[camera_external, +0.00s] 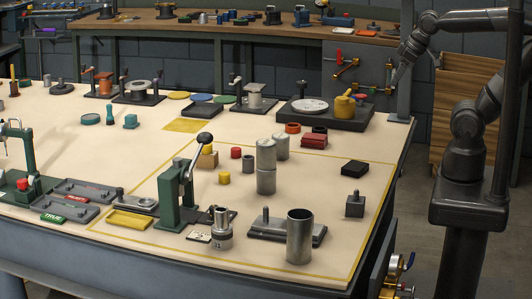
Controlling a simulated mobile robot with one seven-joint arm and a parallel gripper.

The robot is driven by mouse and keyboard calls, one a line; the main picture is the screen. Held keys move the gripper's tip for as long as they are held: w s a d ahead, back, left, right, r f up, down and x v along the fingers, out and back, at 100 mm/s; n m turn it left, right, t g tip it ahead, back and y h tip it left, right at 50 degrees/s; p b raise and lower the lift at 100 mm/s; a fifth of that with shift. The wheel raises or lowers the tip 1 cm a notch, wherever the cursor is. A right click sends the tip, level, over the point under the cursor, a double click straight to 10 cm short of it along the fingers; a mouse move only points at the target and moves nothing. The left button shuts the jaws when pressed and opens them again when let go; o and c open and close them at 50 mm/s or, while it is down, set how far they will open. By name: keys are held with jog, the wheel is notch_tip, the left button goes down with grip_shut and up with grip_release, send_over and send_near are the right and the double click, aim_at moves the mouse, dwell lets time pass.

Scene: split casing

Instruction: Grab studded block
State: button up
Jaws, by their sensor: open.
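A small dark grey block with a short round stud on top (355,206) stands upright on the right part of the cream table (330,262), inside the yellow outline. It looks like the studded block. My gripper (395,83) hangs from my arm at the upper right, near the table's far right corner. It is well apart from the block, higher in the picture, and nothing shows between its fingers. The fingers are small and dark here. Nothing hides the block.
A flat black block (355,169) lies behind the studded block. A tall open metal cylinder (299,236) and a dark plate with a peg (266,229) stand to its left. The table around the studded block is clear.

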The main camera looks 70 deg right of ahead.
jog(key=o, duration=0.4)
jog(key=shift+w+a, duration=0.1)
jog(key=n+g, duration=0.1)
jog(key=g, duration=0.5)
send_near(356, 199)
jog(key=shift+w+d+f, duration=0.1)
jog(key=shift+d+f, duration=0.05)
jog(key=shift+d, duration=0.3)
jog(key=f, duration=0.5)
jog(key=shift+a+f, duration=0.1)
jog(key=shift+a, duration=0.2)
jog(key=shift+d+f, duration=0.15)
jog(key=shift+f, duration=1.4)
jog(key=shift+d+f, duration=0.1)
jog(key=shift+f, duration=1.45)
